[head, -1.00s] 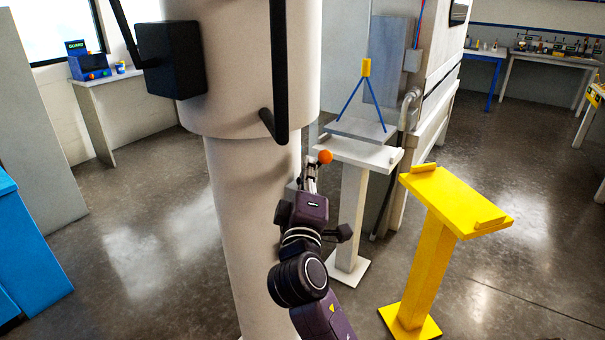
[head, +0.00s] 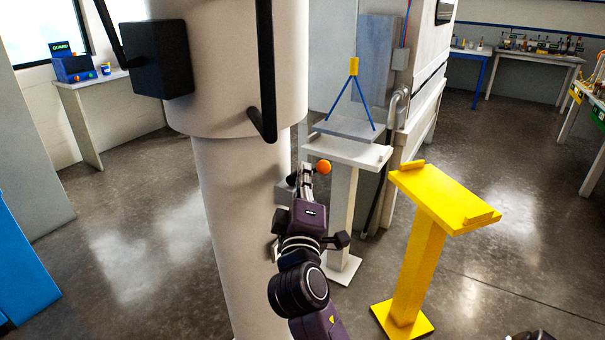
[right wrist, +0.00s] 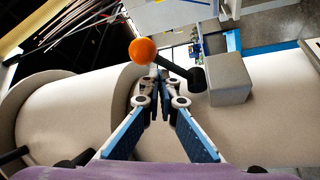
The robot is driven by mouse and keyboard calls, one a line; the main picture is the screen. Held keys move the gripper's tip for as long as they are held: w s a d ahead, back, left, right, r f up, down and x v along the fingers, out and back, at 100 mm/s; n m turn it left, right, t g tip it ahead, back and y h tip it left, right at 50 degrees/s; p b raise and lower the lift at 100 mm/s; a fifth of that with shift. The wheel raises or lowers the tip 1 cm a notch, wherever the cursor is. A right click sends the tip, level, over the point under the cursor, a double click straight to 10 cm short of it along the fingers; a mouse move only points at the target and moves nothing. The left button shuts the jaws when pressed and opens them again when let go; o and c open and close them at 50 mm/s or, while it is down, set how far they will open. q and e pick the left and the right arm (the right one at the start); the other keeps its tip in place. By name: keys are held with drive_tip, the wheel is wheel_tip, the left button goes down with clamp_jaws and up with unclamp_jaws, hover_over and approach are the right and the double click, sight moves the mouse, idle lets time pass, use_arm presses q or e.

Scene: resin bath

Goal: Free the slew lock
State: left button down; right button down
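The slew lock appears to be a lever with an orange ball knob (head: 323,167) on the pale column (head: 235,240). In the right wrist view the orange knob (right wrist: 143,51) sits on a black rod that runs to a grey block (right wrist: 230,79) against the column. My right gripper (head: 306,172) is close to the knob in the head view. In the right wrist view its fingertips (right wrist: 160,82) are nearly together with nothing seen between them. The knob is above and left of the tips, apart in that picture.
A white pedestal (head: 343,215) stands behind the gripper, with a grey plate (head: 345,128) hung on blue legs above it. A yellow pedestal (head: 415,260) stands to the right. A black box (head: 160,60) and a black handle (head: 264,75) stick out from the upper column.

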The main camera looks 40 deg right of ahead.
drive_tip(key=shift+d+f, duration=0.15)
drive_tip(key=shift+f, duration=0.1)
drive_tip(key=v, duration=0.7)
drive_tip(key=shift+s+a+r, duration=0.15)
drive_tip(key=shift+s+a, duration=0.1)
idle(0.3)
